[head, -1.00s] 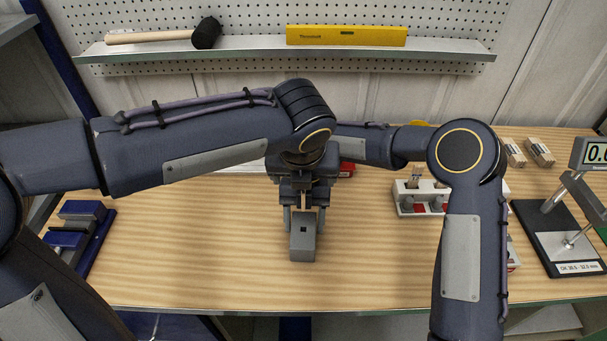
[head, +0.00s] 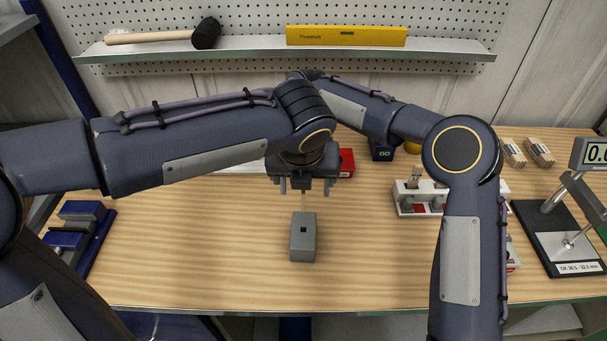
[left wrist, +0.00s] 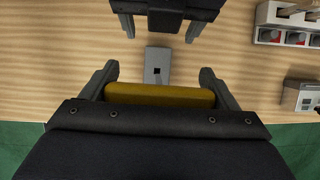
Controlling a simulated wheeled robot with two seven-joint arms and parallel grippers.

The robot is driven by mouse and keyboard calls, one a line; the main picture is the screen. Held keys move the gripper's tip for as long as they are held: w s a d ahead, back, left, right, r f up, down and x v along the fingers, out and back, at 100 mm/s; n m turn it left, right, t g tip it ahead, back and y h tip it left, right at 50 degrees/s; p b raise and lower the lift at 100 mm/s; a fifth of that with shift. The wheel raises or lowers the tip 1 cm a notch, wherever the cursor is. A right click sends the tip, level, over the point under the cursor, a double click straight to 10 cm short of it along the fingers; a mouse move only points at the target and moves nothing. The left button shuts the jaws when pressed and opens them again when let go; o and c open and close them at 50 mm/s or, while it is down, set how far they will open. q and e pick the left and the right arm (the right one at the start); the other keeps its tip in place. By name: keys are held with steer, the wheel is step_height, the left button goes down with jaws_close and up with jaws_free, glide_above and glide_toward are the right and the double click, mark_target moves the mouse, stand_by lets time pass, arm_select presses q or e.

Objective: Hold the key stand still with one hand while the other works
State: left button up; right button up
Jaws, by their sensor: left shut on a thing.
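The key stand, a small grey block (head: 302,246) with a square hole in its top, stands on the bench in front of me. In the left wrist view the grey block (left wrist: 151,72) shows beyond my left gripper (left wrist: 155,80), which is shut on a wide yellow bar (left wrist: 160,96). In the head view my left gripper (head: 305,188) hangs over the bench behind the block, apart from it; the bar is hidden there.
A white holder with red parts (head: 408,203) stands right of centre. A gauge on a black base (head: 560,245) is at far right, a blue vise (head: 78,235) at far left. The bench around the block is clear.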

arm_select(q)
steer(key=shift+r+p, duration=0.3)
steer(key=shift+r, duration=0.05)
step_height(320, 180, up, 7)
steer(key=p, duration=0.6)
steer(key=shift+f+p, duration=0.1)
steer(key=shift+p, duration=0.3)
steer(key=shift+r+p, duration=0.6)
arm_select(e)
steer(key=s+v, duration=0.1)
steer(key=v, duration=0.9)
steer(key=shift+r, duration=0.55)
